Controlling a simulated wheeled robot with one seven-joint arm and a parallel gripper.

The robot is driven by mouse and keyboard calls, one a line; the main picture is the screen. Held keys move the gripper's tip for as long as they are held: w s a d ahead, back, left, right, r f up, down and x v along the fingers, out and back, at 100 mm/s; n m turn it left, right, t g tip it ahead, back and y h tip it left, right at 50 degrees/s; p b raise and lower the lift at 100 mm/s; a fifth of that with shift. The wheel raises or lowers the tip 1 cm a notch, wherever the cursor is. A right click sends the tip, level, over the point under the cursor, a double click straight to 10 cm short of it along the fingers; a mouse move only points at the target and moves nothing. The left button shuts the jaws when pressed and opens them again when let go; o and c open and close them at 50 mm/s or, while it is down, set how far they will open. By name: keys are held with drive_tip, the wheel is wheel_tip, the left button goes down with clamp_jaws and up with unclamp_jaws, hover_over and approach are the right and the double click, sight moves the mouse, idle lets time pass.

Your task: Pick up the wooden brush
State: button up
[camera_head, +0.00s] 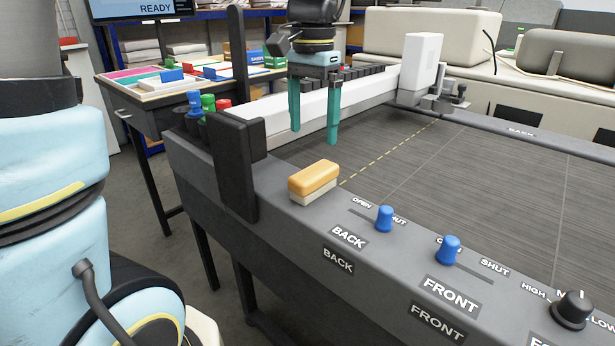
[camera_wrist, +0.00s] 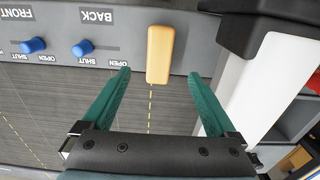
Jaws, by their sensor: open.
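The wooden brush (camera_head: 314,181) has a tan wooden top and a pale underside. It lies on the grey front rail of the machine, left of the BACK label. In the wrist view the brush (camera_wrist: 160,55) shows as a tan block just beyond my fingertips, roughly between their lines. My gripper (camera_head: 314,137) has two teal fingers pointing down, spread apart and empty, above and behind the brush. In the wrist view my gripper (camera_wrist: 160,92) is also wide open, with nothing between the fingers.
A dark upright post (camera_head: 232,165) stands on the rail left of the brush. A white beam (camera_head: 355,98) runs behind my fingers. Blue knobs (camera_head: 384,218) sit on the rail to the right. The dark flat bed (camera_head: 470,185) is clear.

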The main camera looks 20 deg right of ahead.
sight(314, 170)
drive_tip(key=f, duration=0.3)
drive_tip(key=f+p, duration=0.1)
drive_tip(key=f, duration=0.6)
drive_tip(key=shift+d+f+p, duration=0.15)
drive_tip(key=shift+d+p, duration=0.1)
drive_tip(key=shift+p, duration=0.15)
clamp_jaws()
